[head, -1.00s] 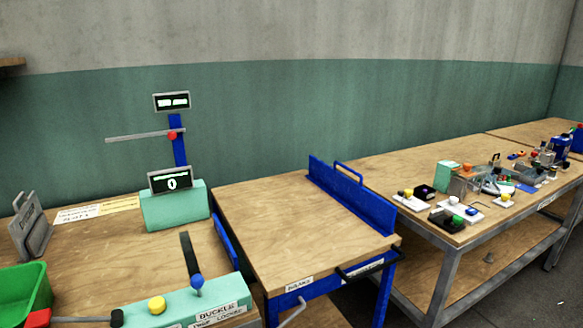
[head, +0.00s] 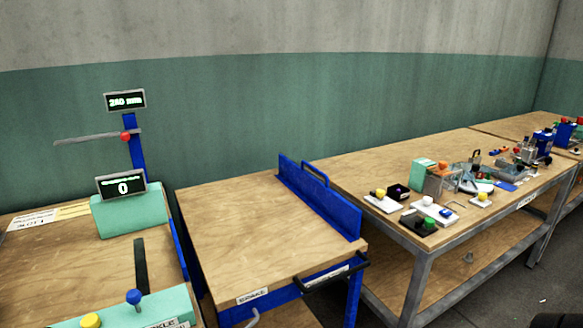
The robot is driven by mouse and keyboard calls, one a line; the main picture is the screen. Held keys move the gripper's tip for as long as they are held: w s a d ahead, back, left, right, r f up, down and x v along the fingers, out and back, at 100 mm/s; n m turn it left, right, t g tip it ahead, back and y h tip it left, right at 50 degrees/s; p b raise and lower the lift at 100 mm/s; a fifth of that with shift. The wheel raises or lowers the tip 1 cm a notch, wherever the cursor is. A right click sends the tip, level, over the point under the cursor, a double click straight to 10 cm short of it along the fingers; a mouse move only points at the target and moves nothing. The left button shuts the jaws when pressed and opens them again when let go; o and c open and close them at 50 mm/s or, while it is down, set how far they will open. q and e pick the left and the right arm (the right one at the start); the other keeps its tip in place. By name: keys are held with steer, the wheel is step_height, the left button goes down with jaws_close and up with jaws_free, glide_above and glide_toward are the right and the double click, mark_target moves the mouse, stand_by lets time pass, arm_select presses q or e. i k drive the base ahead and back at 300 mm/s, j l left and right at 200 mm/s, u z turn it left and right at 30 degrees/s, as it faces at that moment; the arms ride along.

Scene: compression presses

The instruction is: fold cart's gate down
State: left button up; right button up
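The cart (head: 225,215) has a bare wooden top and a blue frame, and stands between two wooden benches. Its blue gate (head: 325,202) stands upright along the cart's right side, with a blue loop handle (head: 314,172) on its top edge. A black bar handle (head: 338,274) is fixed at the cart's near right corner. Another blue panel (head: 178,252) shows low at the cart's left, beside the press bench; which of the two it belongs to is unclear. Neither of my grippers is in view.
The left bench carries a green press unit (head: 130,209) with a display reading 0, a post with a 240 mm display (head: 125,100), and a blue-knobbed lever (head: 133,297). Floor shows at lower right.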

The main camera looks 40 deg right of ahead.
mark_target(344, 213)
steer(key=l+u, duration=0.15)
steer(key=l, duration=0.25)
steer(key=k+l+u, duration=0.2)
steer(key=l, duration=0.15)
steer(key=l+u, duration=0.15)
steer(key=l, duration=0.25)
steer(key=k+l+u, duration=0.15)
steer(key=l, duration=0.2)
steer(key=k+l, duration=0.15)
steer(key=l, duration=0.2)
steer(key=k+l, duration=0.15)
steer(key=l, duration=0.25)
steer(key=k+l+u, duration=0.1)
steer(key=l, duration=0.25)
steer(key=k+l, duration=0.2)
steer(key=l, duration=0.2)
